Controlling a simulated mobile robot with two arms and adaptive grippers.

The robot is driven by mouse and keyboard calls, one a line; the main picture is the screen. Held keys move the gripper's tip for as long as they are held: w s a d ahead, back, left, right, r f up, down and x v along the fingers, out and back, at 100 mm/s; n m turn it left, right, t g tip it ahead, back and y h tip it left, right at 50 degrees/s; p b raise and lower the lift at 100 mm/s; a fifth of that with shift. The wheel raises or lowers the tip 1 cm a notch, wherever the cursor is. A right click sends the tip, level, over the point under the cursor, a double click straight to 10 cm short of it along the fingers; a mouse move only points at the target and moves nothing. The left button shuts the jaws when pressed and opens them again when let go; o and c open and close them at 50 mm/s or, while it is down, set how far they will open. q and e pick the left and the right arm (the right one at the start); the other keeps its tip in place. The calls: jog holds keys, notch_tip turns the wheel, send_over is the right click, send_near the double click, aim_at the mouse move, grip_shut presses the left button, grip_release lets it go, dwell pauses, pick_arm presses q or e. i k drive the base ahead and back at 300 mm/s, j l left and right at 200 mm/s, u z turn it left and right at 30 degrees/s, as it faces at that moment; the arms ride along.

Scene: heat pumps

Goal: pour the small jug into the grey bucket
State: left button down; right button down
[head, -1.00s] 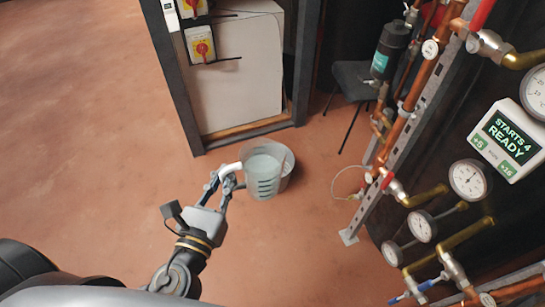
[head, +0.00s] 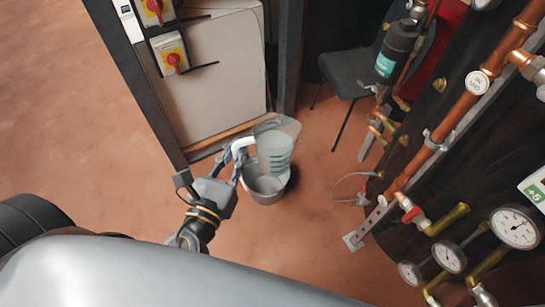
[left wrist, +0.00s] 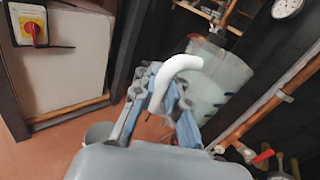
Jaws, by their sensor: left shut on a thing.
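The small jug (head: 274,150) is clear, with dark level marks, a white handle and pale liquid inside. My left gripper (head: 236,162) is shut on its white handle. The jug looks slightly tilted in the head view, and it also shows in the left wrist view (left wrist: 212,80). The grey bucket (head: 265,194) stands on the floor. In the head view the jug overlaps the far part of the bucket and hides it. My right gripper is in no view.
A dark-framed panel with red-yellow switches (head: 172,55) stands behind the bucket. A dark chair (head: 352,78) is at the back. Copper pipes and gauges (head: 515,228) fill the right side. The red floor (head: 75,120) at left is clear.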

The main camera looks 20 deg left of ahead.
aim_at(265, 190)
jog(key=i+j+z, duration=0.15)
jog(key=j, duration=0.2)
jog(key=i+j+z, duration=0.3)
jog(key=j, duration=0.45)
jog(key=i+j+z, duration=0.15)
jog(key=j, duration=0.2)
jog(key=i+j+z, duration=0.15)
jog(key=j, duration=0.3)
